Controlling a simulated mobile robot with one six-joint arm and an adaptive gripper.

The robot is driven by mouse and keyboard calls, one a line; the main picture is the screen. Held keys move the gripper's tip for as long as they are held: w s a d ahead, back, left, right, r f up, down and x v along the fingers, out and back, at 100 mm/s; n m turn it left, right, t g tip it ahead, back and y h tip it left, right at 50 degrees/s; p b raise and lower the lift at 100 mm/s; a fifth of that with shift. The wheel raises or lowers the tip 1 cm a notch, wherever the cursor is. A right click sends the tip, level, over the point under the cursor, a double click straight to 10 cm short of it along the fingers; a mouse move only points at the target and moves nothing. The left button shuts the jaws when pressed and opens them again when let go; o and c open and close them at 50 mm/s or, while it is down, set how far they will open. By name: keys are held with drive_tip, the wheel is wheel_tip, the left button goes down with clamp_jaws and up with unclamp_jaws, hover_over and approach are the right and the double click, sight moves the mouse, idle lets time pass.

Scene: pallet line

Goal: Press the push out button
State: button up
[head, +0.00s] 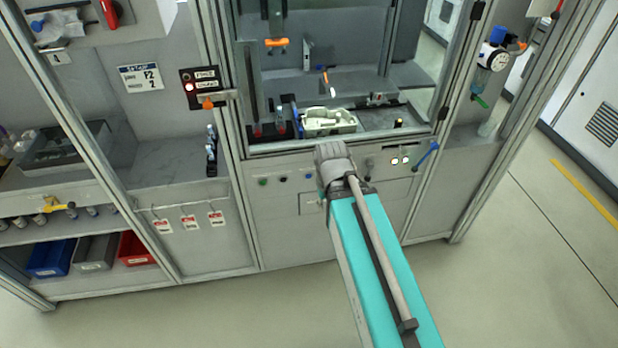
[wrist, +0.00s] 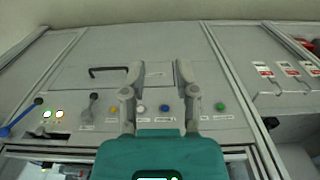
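The front panel (wrist: 110,60) of the machine shows upside down in the wrist view. My gripper (wrist: 158,72) is open and empty in front of the panel. The pale and blue buttons show between its fingers, and no contact is visible. In the head view my arm hides the gripper; the green button (head: 263,182) shows left of it.
A grey lever (wrist: 92,104), two lit buttons (wrist: 53,114) and a blue handle (wrist: 22,118) sit on the panel. A black handle (wrist: 108,71) is beside my gripper. Red-and-white tags (head: 190,222) hang at the left. The floor (head: 520,270) at the right is clear.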

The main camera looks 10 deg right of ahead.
clamp_jaws()
drive_tip(key=shift+d, duration=0.1)
idle(1.0)
